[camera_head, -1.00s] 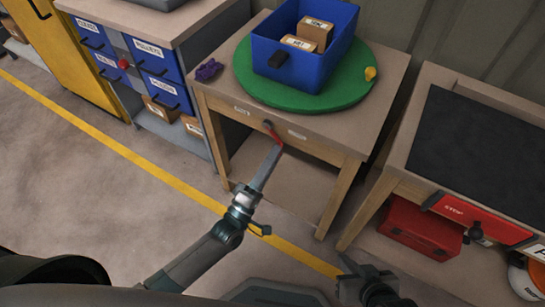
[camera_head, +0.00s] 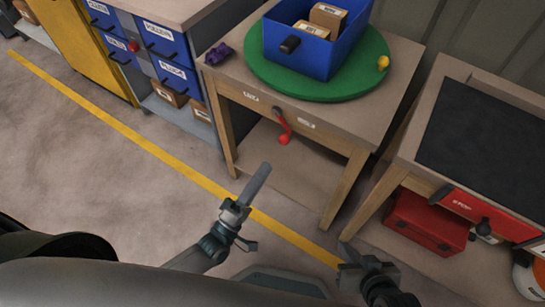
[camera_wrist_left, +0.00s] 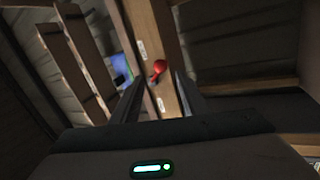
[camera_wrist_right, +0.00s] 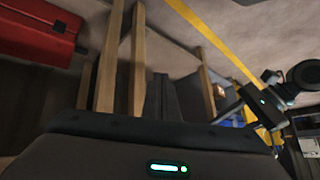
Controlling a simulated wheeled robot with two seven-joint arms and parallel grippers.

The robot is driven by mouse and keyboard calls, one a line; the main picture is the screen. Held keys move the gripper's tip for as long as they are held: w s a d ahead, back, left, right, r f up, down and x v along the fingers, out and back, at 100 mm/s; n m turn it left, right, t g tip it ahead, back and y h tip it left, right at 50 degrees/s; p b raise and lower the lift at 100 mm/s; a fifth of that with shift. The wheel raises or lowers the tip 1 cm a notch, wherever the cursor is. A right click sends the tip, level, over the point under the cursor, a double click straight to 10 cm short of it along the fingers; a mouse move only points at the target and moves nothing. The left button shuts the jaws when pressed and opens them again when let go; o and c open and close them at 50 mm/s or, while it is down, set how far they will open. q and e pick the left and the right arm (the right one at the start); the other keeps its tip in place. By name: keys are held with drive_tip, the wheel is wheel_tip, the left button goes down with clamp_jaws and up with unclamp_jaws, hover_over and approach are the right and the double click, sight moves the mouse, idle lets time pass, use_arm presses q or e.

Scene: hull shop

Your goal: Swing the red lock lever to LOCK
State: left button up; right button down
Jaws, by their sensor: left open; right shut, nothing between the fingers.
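The red lock lever (camera_head: 284,127) is on the front apron of the wooden table. It hangs down from its dark pivot, leaning slightly right, with a round red knob at its lower end. A small white label sits on each side, too small to read. In the left wrist view the red lever (camera_wrist_left: 158,68) shows ahead, between the lines of the two fingers. My left gripper (camera_head: 262,171) is open and empty, below and in front of the lever, apart from it. My right gripper (camera_head: 346,257) is shut and empty, low at the right, away from the lever.
A green round board (camera_head: 345,85) on the table carries a blue bin (camera_head: 322,58) with boxes. A purple item (camera_head: 219,54) lies at the table's left corner. A bench with a red STOP panel (camera_head: 485,212) and a red toolbox (camera_head: 425,222) stands right. Floor before the table is clear.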

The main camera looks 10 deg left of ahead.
use_arm(q)
drive_tip(key=v, duration=0.8)
drive_tip(key=shift+s, duration=0.15)
use_arm(e)
drive_tip(key=shift+w+a+r+t, duration=0.2)
drive_tip(key=shift+a+t, duration=0.1)
drive_tip(key=shift+a, duration=0.05)
drive_tip(key=shift+a, duration=0.1)
